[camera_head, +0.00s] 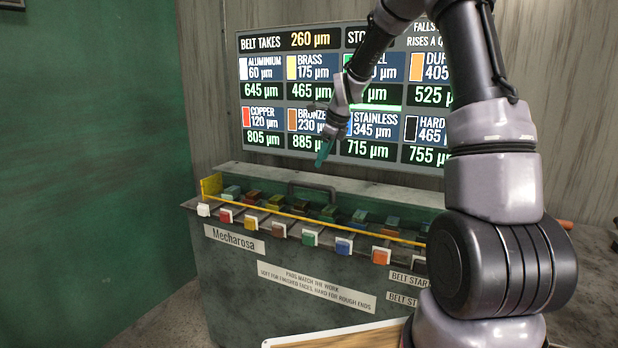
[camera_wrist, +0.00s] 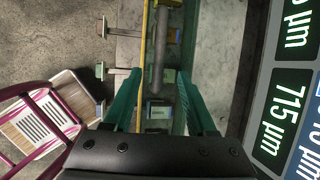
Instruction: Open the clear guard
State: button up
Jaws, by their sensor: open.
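The clear guard (camera_head: 345,213) lies low over a row of coloured blocks on top of the grey machine, with a yellow strip along its front edge. It looks closed. A dark bar handle (camera_head: 312,187) shows at its back; in the wrist view a grey bar (camera_wrist: 160,50), apparently this handle, runs lengthwise ahead of my fingers. My gripper (camera_head: 323,152) is open and empty, its green fingers pointing down above the handle, apart from it in the head view. In the wrist view my gripper (camera_wrist: 160,88) has its fingers spread on either side of the guard's strip.
The grey machine (camera_head: 290,290) has several coloured square buttons along its front edge. A lit board (camera_head: 290,85) with thickness figures stands close behind the guard. A green wall (camera_head: 90,170) is at left. A pink-framed rack (camera_wrist: 40,125) shows in the wrist view.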

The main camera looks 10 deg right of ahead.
aim_at(314, 184)
jog(key=x, duration=1)
jog(key=shift+w+a+f, duration=0.1)
jog(key=shift+w+f, duration=0.05)
jog(key=shift+f, duration=0.15)
grip_shut()
dwell(1.0)
